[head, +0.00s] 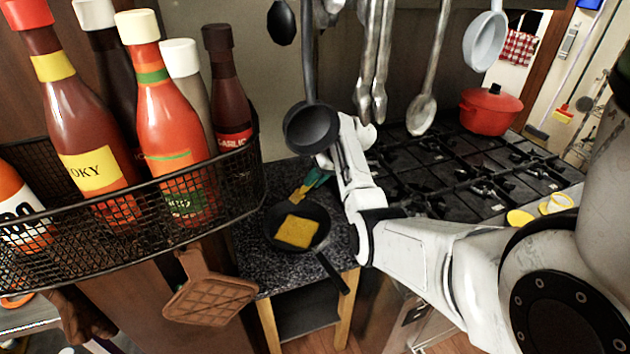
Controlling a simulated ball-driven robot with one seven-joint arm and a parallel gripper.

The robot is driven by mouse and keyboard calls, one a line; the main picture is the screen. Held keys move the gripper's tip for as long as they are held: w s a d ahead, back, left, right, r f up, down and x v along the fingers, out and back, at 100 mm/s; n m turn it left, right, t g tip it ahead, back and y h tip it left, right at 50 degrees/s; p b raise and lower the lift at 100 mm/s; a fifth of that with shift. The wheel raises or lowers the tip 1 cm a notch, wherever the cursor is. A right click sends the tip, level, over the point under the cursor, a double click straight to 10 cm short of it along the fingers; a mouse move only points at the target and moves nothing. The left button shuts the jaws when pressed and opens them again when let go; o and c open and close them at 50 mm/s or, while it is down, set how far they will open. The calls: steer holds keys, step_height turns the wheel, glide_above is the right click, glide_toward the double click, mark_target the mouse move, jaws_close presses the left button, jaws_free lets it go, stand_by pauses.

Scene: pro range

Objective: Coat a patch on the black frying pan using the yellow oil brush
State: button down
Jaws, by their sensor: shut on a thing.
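The black frying pan (318,213) sits on a dark speckled counter, its handle pointing toward the lower right. A yellow-brown square patch (296,231) lies in the pan. The oil brush (300,193) shows a yellow part at the pan's back rim, with teal parts just behind it. I cannot tell whether its yellow end touches the pan. My gripper (321,172) is at the brush's far end, shut on it. A hanging black ladle and my own white arm partly hide the gripper, so its fingers are hard to make out.
A wire basket of sauce bottles (130,237) fills the left. A black ladle (312,127) and steel utensils (422,113) hang near my arm. A gas stove (460,170) with a red pot (491,110) lies right. A brown waffle-patterned item (210,299) hangs below the basket.

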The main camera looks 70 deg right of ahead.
steer(key=shift+r, duration=0.15)
steer(key=shift+r+p, duration=0.85)
steer(key=shift+r, duration=0.55)
